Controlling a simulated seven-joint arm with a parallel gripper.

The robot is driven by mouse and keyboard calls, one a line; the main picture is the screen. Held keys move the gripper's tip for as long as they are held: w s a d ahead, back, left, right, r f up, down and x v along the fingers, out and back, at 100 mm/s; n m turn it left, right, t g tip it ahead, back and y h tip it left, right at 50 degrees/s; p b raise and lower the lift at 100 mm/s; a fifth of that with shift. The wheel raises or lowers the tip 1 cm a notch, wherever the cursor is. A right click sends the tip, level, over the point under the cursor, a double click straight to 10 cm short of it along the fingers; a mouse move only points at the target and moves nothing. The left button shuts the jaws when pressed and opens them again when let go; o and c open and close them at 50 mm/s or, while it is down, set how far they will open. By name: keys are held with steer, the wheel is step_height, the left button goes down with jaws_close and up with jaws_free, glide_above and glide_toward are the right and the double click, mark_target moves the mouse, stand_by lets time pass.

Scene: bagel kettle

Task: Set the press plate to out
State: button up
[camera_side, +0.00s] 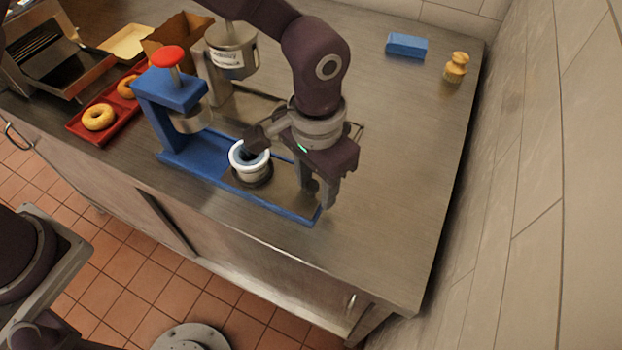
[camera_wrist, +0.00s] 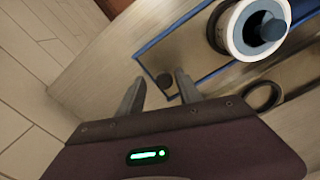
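The blue press (camera_side: 172,95) with a red knob (camera_side: 167,56) stands at the left-centre of the side view. Its long blue-edged base (camera_side: 215,180) runs to the right, with a flat brownish plate (camera_side: 283,190) in it. A white-rimmed cup (camera_side: 241,165) stands on this part, and shows in the wrist view (camera_wrist: 234,42) with a dark rounded piece inside. My gripper (camera_side: 320,193) is over the plate's right end.
A red tray (camera_side: 87,131) with bagels (camera_side: 99,117) lies left of the press. A labelled metal pot (camera_side: 232,58) is behind it. A blue block (camera_side: 406,45) and a yellow brush-like item (camera_side: 456,67) lie at the back right. The right side of the counter (camera_side: 405,170) is clear.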

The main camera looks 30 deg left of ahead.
steer(key=shift+a, duration=0.15)
step_height(320, 180, up, 7)
stand_by(0.4)
step_height(320, 180, up, 6)
steer(key=n, duration=0.1)
glide_above(284, 182)
steer(key=s+a+r+n+t, duration=0.1)
steer(key=s+a+r, duration=0.1)
steer(key=a+r, duration=0.3)
steer(key=s+a+r+t, duration=0.1)
steer(key=s+a+r, duration=0.2)
steer(key=a, duration=0.3)
steer(key=s+a+n+t, duration=0.2)
steer(key=s+a+t, duration=0.1)
steer(key=s+a, duration=0.7)
steer(key=shift+s+f+n, duration=0.25)
steer(key=shift+s+n, duration=0.05)
steer(key=shift+s, duration=0.8)
